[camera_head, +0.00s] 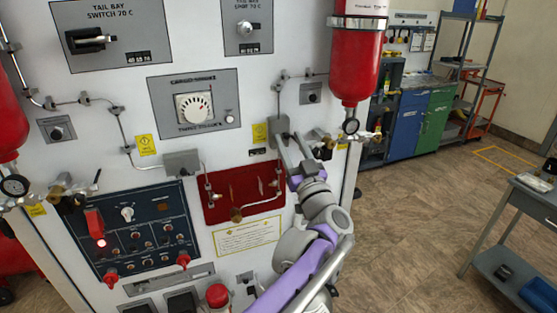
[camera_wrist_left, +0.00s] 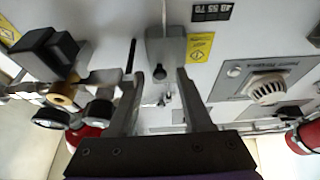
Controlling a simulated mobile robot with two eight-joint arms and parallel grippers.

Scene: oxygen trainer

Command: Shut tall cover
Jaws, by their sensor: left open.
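In the wrist view my left gripper (camera_wrist_left: 157,77) is open and empty, with the knob appearing between the fingertips. My right gripper is not in view.
A dark switch panel (camera_head: 150,240) is lower left. Open floor lies at right, before a grey cart (camera_head: 530,200).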

